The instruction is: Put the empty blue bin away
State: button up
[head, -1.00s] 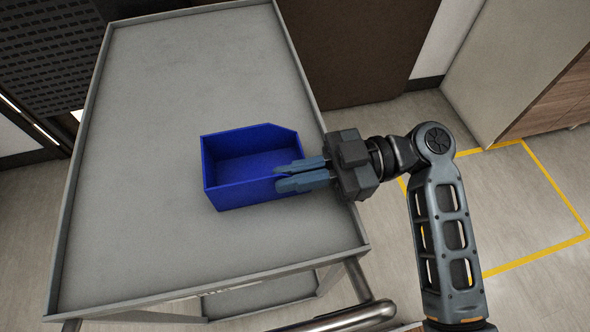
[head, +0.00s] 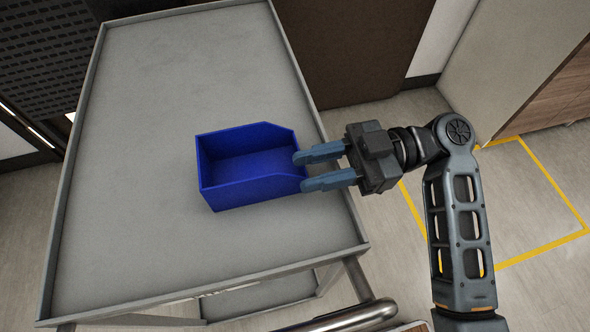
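The blue bin (head: 250,189) is open-topped and empty. It sits upright on the grey top of a cart (head: 130,240), right of the middle. My gripper (head: 299,172) is at the bin's right side, with its two blue fingers pointing left and spread apart. The fingertips are at or just over the bin's right edge. Nothing is between the fingers, and I cannot tell whether a tip touches the bin.
The cart top has a low raised rim and is otherwise bare, with free room behind and left of the bin. A wood-fronted cabinet (head: 550,95) stands at right, near yellow floor lines (head: 555,180).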

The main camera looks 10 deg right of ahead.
jog(key=d+b, duration=0.1)
jog(key=d, duration=0.7)
jog(key=shift+d, duration=0.2)
